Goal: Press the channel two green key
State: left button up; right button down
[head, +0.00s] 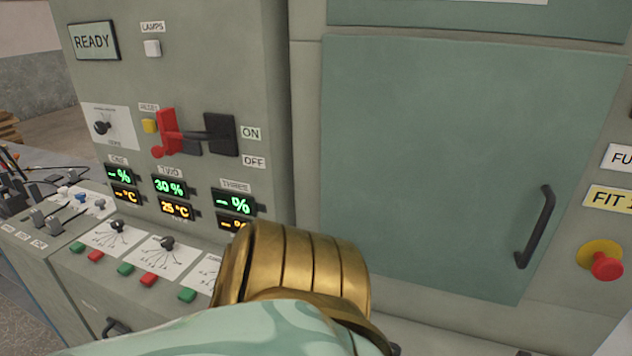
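The channel two green key (125,269) sits on the sloping desk, below the dial card with the second knob (167,242). It is in plain view, and nothing touches it. The channel two red key (149,280) is just right of it. The channel two display (170,187) reads 30 % in green, with 25 °C (176,210) in amber below. One of my arms, mint and gold, crosses the bottom middle and hides the right part of the desk. Neither gripper shows.
Channel one's green key (77,247) and red key (96,257) lie to the left; another green key (187,295) lies to the right. A red lever (167,132) and black switch (221,135) stick out above. A door handle (535,227) and red stop button (607,266) are right.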

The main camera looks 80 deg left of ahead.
aim_at(125, 267)
jog(key=u, duration=3.55)
